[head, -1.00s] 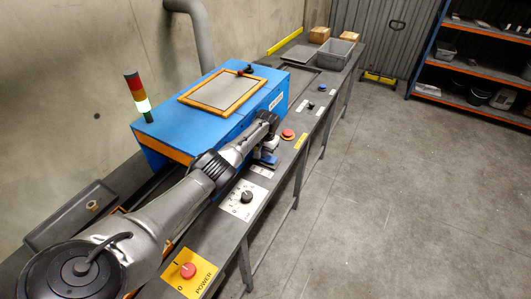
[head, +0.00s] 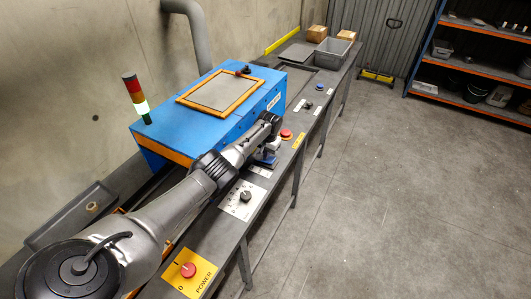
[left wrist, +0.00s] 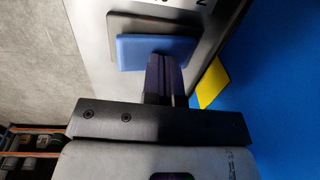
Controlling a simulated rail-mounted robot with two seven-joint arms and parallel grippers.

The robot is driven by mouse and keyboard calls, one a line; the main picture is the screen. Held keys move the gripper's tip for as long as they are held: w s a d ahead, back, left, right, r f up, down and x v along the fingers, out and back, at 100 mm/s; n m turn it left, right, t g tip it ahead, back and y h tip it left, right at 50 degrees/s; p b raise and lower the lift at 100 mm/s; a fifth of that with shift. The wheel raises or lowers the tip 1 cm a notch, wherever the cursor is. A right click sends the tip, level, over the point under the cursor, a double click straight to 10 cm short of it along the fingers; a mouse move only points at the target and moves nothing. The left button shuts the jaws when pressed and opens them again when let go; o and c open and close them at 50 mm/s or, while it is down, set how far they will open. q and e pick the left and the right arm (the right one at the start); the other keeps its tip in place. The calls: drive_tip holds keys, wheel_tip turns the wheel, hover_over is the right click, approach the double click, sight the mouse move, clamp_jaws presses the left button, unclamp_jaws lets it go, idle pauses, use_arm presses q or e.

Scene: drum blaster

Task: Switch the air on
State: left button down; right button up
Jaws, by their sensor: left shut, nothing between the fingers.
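My left gripper (head: 266,158) reaches down to the dark console in front of the blue machine. In the left wrist view its fingers (left wrist: 164,72) are shut and empty, with their tips at the edge of a blue paddle (left wrist: 150,52). The paddle sits on a dark plate on a light panel with printed marks; I cannot tell whether the tips touch it. In the head view the gripper mostly hides this paddle. A white label (head: 260,171) lies just in front of it, too small to read. My right gripper is out of view.
The blue machine (head: 225,118) rises behind, with a signal tower (head: 137,100) lit at the bottom. The floor at right is clear.

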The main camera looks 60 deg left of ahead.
use_arm(q)
drive_tip(key=shift+r, duration=0.3)
wheel_tip(320, 180, up, 13)
drive_tip(key=p, duration=0.4)
drive_tip(key=shift+w+d+p, duration=0.3)
drive_tip(key=shift+d, duration=0.15)
drive_tip(key=shift+r, duration=0.1)
